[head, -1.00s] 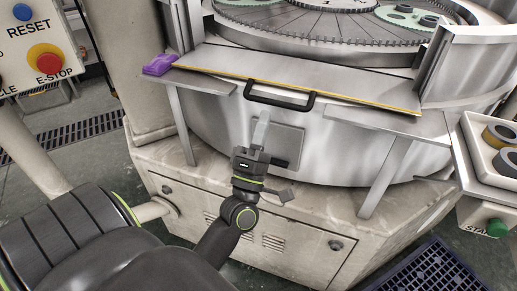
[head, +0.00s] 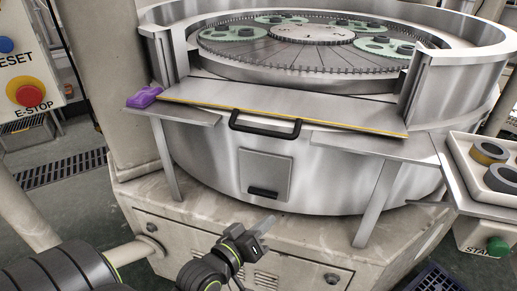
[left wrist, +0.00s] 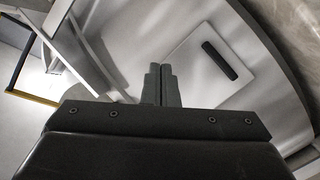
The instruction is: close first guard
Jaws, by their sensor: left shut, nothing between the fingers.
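The guard (head: 290,103) is a flat grey metal panel with a yellow front edge and a black bar handle (head: 265,126). It lies folded down, nearly level, in front of the machine's opening. The round lapping plate (head: 300,50) with green carriers is exposed behind it. My left gripper (head: 266,226) is shut and empty, below and clear of the guard, in front of the machine's lower body. In the left wrist view its closed fingertips (left wrist: 160,84) point toward the grey drum wall. My right gripper is not in view.
A small hatch with a black grip (head: 265,175) sits on the drum below the guard. A purple object (head: 145,97) lies at the guard's left end. A control box with a red E-stop (head: 25,92) is at left. A tray of rings (head: 490,165) stands at right.

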